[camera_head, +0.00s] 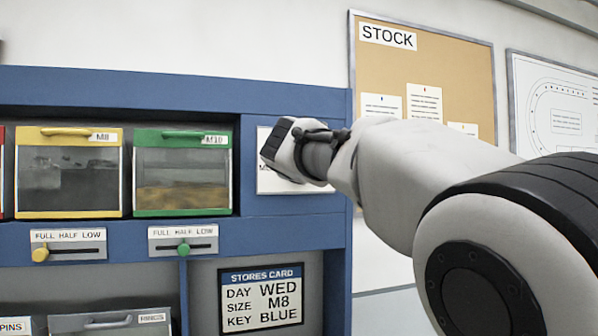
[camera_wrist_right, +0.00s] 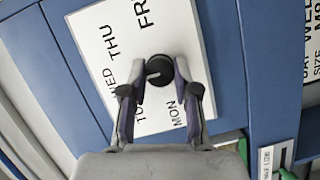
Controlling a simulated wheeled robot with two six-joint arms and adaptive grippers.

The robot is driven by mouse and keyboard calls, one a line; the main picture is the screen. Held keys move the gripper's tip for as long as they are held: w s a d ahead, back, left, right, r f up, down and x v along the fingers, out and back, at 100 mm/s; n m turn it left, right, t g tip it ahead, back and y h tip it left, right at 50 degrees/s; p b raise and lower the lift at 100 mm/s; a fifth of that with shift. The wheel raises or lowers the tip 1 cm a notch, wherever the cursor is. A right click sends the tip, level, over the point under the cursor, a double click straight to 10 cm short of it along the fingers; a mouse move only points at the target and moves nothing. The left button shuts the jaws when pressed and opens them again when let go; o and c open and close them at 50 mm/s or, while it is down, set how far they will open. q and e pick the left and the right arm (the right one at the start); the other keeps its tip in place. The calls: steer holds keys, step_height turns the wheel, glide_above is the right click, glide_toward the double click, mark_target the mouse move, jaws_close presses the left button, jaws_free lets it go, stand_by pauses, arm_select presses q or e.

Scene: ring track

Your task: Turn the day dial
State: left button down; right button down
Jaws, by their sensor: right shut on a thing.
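The day dial's white plate (camera_wrist_right: 102,40) shows in the right wrist view on the blue cabinet face. Its printed days read THU, FRI, MON and partly covered WED and TU. The round black knob (camera_wrist_right: 159,68) is at its middle, and where it points cannot be made out. My right gripper (camera_wrist_right: 159,84) has its two fingers on either side of the knob and is shut on it. In the head view my right gripper (camera_head: 290,150) covers most of the dial plate (camera_head: 268,184). My left gripper is not in view.
A stores card (camera_head: 262,299) below the dial reads DAY WED, SIZE M8, KEY BLUE. Left of the dial are a green M10 bin (camera_head: 184,137) and a yellow M8 bin (camera_head: 70,137), with sliders beneath. A STOCK board (camera_head: 440,62) hangs behind my right arm.

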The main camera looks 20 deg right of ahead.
steer(key=shift+r, duration=0.15)
steer(key=c, duration=0.9)
jaws_free()
steer(key=shift+c, duration=0.2)
steer(key=shift+o, duration=0.4)
steer(key=shift+w, duration=0.2)
steer(key=shift+s, duration=0.1)
